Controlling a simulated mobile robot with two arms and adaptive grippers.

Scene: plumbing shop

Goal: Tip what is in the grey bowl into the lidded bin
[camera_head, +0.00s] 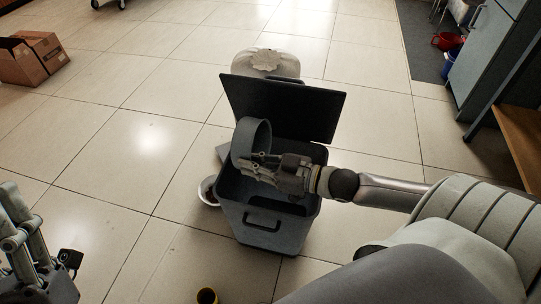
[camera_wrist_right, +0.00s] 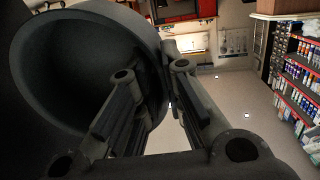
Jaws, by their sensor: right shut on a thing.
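The grey bowl (camera_head: 247,140) is tipped steeply on its side above the left part of the dark lidded bin (camera_head: 265,232). The bin's lid (camera_head: 283,107) stands open at the back. My right gripper (camera_head: 262,168) is shut on the bowl's wall, over the bin's opening. In the right wrist view the bowl (camera_wrist_right: 75,65) fills the left side, beside the fingers (camera_wrist_right: 165,105). Its visible inside is dark and I see no contents there.
A round white-rimmed dish (camera_head: 207,191) is on the floor at the bin's left. A pale sack-like object (camera_head: 265,60) is behind the lid. A cardboard box (camera_head: 32,58) is far left, a grey cabinet (camera_head: 490,45) far right. The tiled floor left of the bin is largely clear.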

